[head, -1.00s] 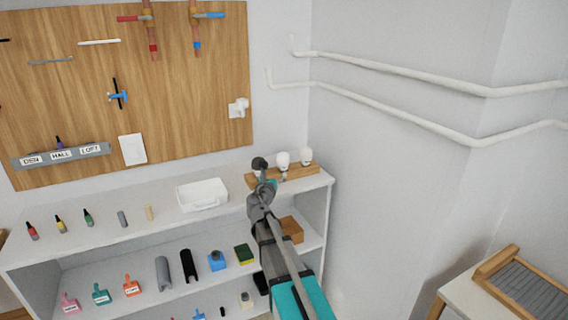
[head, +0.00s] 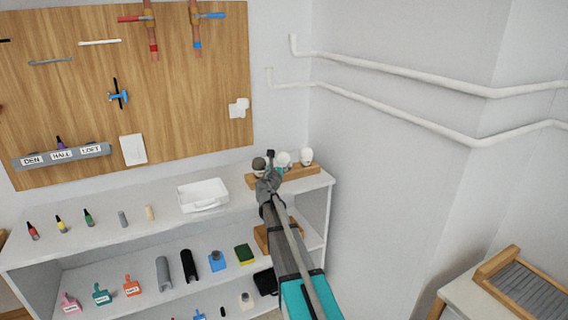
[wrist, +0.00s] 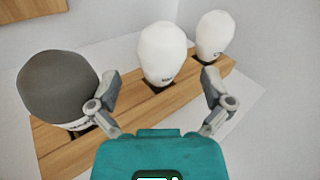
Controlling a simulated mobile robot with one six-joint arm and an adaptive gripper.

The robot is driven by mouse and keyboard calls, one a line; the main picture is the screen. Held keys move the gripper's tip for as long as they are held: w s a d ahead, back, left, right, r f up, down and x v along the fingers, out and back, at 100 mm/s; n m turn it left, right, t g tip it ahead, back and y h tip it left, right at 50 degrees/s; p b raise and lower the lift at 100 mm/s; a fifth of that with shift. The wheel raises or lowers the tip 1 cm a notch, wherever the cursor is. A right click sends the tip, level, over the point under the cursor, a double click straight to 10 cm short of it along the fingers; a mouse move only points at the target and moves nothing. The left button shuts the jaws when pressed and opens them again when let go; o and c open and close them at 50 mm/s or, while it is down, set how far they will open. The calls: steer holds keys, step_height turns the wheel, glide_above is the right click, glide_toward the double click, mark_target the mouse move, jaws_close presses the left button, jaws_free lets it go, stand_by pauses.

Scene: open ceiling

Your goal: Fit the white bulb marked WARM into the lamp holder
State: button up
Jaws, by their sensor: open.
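Three bulbs stand in a wooden rack (wrist: 222,68) on the shelf top. In the wrist view a grey-topped bulb (wrist: 57,85) is at left, a white bulb (wrist: 162,52) in the middle and another white bulb (wrist: 215,34) at right. Both white bulbs carry small dark marks that I cannot read, so I cannot tell which says WARM. My gripper (wrist: 160,103) is open and empty, its fingers either side of and short of the middle bulb. In the head view it partly covers the rack (head: 300,172). A white fitting (head: 238,108), apparently the lamp holder, is on the wooden board.
A white tray (head: 203,195) stands left of the rack, with several small bottles further left. Lower shelves hold a sponge (head: 244,254) and other items. White pipes (head: 390,70) run along the wall at right. The shelf top between tray and rack is clear.

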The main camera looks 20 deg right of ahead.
mark_target(282, 160)
steer(key=shift+x, duration=2.65)
steer(key=c, duration=1)
steer(key=shift+o, duration=0.2)
steer(key=shift+r, duration=0.1)
